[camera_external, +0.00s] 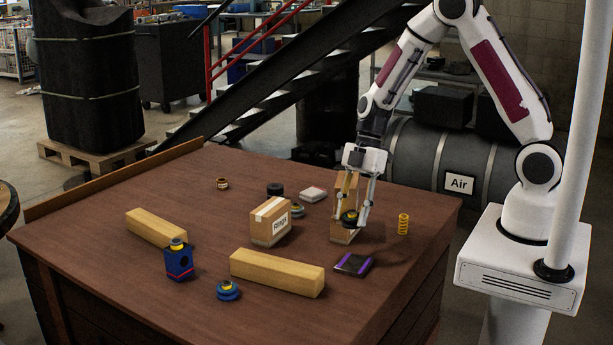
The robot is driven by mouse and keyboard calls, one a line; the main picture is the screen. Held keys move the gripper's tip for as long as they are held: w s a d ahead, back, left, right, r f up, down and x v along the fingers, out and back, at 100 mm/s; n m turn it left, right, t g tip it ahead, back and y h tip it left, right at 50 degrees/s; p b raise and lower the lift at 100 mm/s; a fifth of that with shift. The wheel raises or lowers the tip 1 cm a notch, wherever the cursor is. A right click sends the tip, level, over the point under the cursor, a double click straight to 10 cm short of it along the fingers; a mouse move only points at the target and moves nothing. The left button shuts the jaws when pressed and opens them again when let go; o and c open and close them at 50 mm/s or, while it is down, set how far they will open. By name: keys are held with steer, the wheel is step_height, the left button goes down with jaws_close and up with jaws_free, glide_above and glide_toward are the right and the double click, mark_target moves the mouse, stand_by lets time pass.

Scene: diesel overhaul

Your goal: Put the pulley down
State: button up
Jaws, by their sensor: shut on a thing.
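My gripper (352,212) points down over the right part of the table, in front of a tall cardboard box. It is shut on a small dark round part with a yellow centre, which I take to be the pulley (349,217). The fingers partly cover the pulley. It looks held above the table, but the exact height is hard to tell from this view.
The tall box (345,236) stands close behind the pulley. Nearby are a yellow spring (403,224), a dark purple-striped pad (354,264), a Rings box (270,221) and wooden beams (277,272). A blue round part (228,290) lies at the front.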

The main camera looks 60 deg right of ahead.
steer(key=shift+s+a+f+n, duration=0.1)
steer(key=shift+s+f+n, duration=0.15)
steer(key=shift+s, duration=0.4)
steer(key=shift+n, duration=0.55)
steer(key=shift+f, duration=0.15)
glide_above(352, 265)
steer(key=d, duration=0.1)
steer(key=shift+d+f, duration=0.15)
steer(key=shift+f, duration=2.85)
steer(key=shift+f, duration=1.9)
steer(key=shift+f, duration=0.1)
